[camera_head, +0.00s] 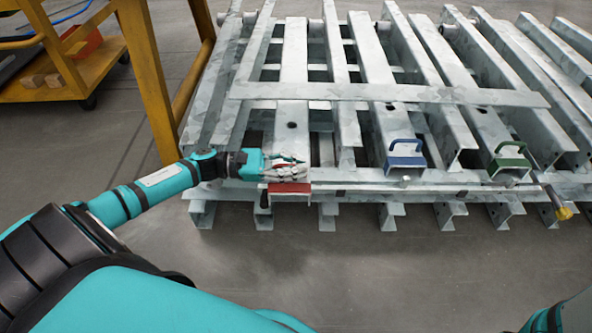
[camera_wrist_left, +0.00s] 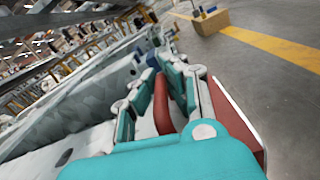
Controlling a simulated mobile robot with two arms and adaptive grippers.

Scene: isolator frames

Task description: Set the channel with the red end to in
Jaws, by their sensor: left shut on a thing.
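The channel with the red end (camera_head: 291,128) is a grey steel channel lying lengthwise in the frame. Its red end (camera_head: 288,188) shows at the frame's near edge, sticking out further toward me than the blue and green ends. My left gripper (camera_head: 290,170) is at this end, with its fingers shut on the red handle. The left wrist view shows the red handle (camera_wrist_left: 162,103) between the fingers and the red end plate (camera_wrist_left: 232,120) beside them. In the head view the gripper hides most of the handle. My right gripper is not in view.
Channels with a blue end (camera_head: 405,162) and a green end (camera_head: 508,164) lie to the right, both set further back. A yellow-tipped bar (camera_head: 563,212) is at the front right. A yellow cart (camera_head: 75,75) stands at the left. The floor in front is clear.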

